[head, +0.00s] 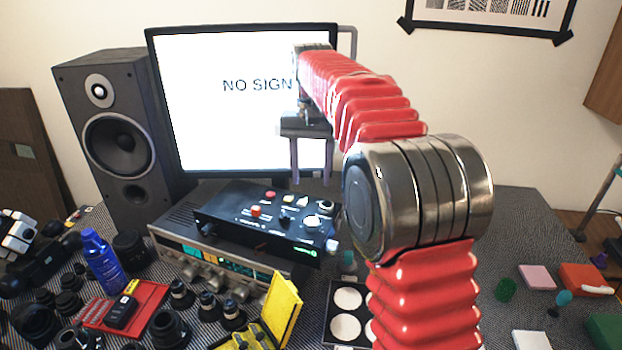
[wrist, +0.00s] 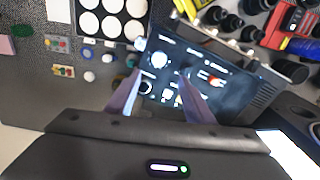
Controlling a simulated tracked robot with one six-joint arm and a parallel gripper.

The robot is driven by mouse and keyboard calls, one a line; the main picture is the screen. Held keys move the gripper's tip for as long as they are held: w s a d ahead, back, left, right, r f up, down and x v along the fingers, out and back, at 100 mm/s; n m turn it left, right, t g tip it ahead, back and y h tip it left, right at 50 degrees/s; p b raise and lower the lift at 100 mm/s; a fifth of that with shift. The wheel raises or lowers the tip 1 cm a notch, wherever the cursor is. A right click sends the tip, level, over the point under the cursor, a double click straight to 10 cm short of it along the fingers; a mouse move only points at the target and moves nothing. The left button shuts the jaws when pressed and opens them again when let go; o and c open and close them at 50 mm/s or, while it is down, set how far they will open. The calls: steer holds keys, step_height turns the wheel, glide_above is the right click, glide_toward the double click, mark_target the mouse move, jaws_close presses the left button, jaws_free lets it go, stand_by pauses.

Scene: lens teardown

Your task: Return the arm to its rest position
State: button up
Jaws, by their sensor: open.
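My gripper (head: 312,160) is raised in front of the monitor in the head view, its two fingers pointing down and apart. Nothing shows between them. My red, ribbed arm bends over from the right side and hides part of the monitor and table. In the wrist view my gripper (wrist: 156,105) is open above the black control box (wrist: 215,85), with no contact visible. The box (head: 262,220) has buttons and knobs and rests on a silver receiver (head: 175,243).
A monitor (head: 235,120) and a black speaker (head: 120,140) stand at the back. A blue bottle (head: 103,262), a red tray (head: 150,300), several lenses and an open yellow case (head: 282,310) crowd the front left. Coloured blocks, including a pink one (head: 537,277), lie at right.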

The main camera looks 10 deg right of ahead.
step_height(320, 180, down, 6)
steer(key=s+r+n, duration=0.1)
steer(key=s+n, duration=0.1)
steer(key=s+f+n+t, duration=0.1)
steer(key=s+t, duration=0.4)
steer(key=s, duration=2.5)
steer(key=shift+s+a+f+n+t, duration=0.15)
steer(key=shift+s+a+n+t, duration=0.2)
steer(key=shift+n, duration=0.15)
